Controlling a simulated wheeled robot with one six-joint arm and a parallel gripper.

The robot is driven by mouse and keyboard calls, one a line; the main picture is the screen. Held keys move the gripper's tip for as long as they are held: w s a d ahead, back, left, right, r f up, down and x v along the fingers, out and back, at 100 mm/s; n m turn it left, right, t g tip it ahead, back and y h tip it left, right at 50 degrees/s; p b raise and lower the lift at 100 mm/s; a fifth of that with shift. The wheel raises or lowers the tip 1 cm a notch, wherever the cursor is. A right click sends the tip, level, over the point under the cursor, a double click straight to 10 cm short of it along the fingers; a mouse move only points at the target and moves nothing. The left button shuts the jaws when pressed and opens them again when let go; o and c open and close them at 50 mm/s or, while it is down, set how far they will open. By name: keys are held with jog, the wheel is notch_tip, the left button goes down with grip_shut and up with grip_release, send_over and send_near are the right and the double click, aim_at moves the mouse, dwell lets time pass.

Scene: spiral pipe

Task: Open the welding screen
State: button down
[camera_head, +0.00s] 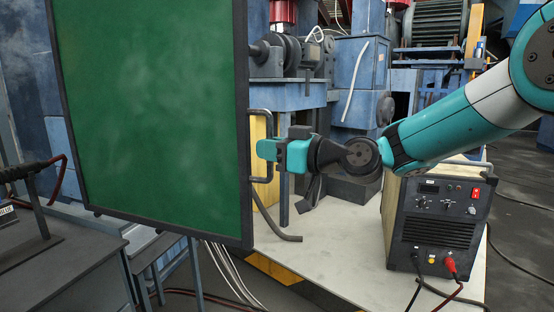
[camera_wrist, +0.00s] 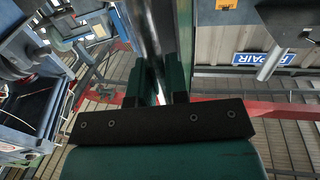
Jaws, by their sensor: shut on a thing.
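The welding screen (camera_head: 150,105) is a large green panel in a dark frame, filling the left half of the head view and slightly tilted in the picture. A dark bracket handle (camera_head: 270,172) stands out from its right edge. My gripper (camera_head: 266,150) reaches in from the right and is shut on the handle about halfway up. In the wrist view, the two teal fingers of my gripper (camera_wrist: 157,85) stand on either side of a dark upright bar. The exact contact is partly hidden by the fingers.
A welding machine (camera_head: 440,220) with cables stands right, below my arm. A pale platform (camera_head: 340,265) lies beneath my gripper, with a bent dark hose on it. A grey table (camera_head: 70,265) is at lower left. Blue machinery (camera_head: 355,75) stands behind.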

jog(key=shift+s+d, duration=0.2)
jog(key=shift+d, duration=0.15)
jog(key=c, duration=1.1)
grip_release()
jog(key=shift+c, duration=0.2)
jog(key=b+v, duration=0.4)
jog(key=v, duration=1.3)
jog(key=shift+d+b, duration=0.2)
jog(key=shift+b, duration=0.2)
